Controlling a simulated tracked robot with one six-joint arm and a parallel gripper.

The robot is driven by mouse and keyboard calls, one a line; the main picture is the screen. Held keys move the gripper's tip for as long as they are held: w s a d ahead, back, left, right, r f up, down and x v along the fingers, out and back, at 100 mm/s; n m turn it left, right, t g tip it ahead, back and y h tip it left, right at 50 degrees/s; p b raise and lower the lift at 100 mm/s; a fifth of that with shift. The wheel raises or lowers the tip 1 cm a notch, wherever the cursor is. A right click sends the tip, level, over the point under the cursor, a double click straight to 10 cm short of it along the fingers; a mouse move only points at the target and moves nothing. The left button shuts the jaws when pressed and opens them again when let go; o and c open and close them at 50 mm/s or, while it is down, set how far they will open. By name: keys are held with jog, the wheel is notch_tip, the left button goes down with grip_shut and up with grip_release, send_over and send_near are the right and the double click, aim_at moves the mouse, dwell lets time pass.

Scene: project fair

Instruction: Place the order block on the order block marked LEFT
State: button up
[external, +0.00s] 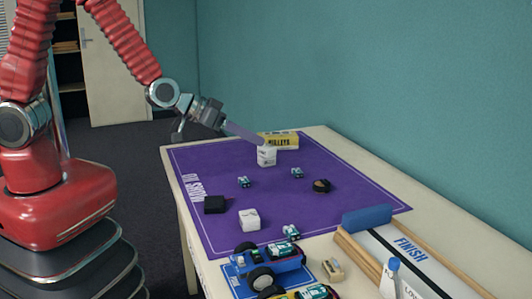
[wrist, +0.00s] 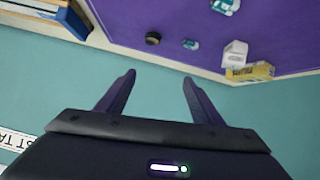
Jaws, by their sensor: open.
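Two white order blocks with dark markings stand on the purple mat (external: 330,200). The far block (external: 266,156) is in front of a yellow box; the near block (external: 249,220) is nearer the camera. I cannot read which is marked LEFT. One white block (wrist: 236,50) shows at the upper right of the wrist view, beside the yellow box. My gripper (wrist: 158,80) is open with nothing between its fingers. In the external view, my gripper (external: 212,120) is in the air near the mat's far-left edge, apart from both blocks.
The yellow box (external: 279,140) stands at the far edge. A black box (external: 214,204), a dark round object (external: 321,185) and small teal-and-white items (external: 244,182) lie on the mat. A blue toy vehicle (external: 270,260) and a FINISH ramp (external: 405,245) occupy the near end.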

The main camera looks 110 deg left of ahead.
jog(key=s+d+r+m+h, duration=0.1)
jog(key=d+r+m+h, duration=0.3)
jog(key=d, duration=0.7)
jog(key=s+d+r+m+h, duration=0.1)
jog(key=d+r+h, duration=0.1)
jog(key=d+r, duration=0.65)
jog(key=s+d+r+m+g+h, duration=0.1)
jog(key=s+d+m, duration=0.1)
jog(key=s+d, duration=0.5)
jog(key=s+d+r+m+g+h, duration=0.1)
jog(key=s+d+m, duration=0.2)
jog(key=s+d, duration=0.4)
jog(key=s, duration=0.4)
jog(key=shift+s+r+g, duration=0.25)
jog(key=shift+s+g, duration=0.1)
jog(key=shift+g, duration=0.05)
dwell(3.9)
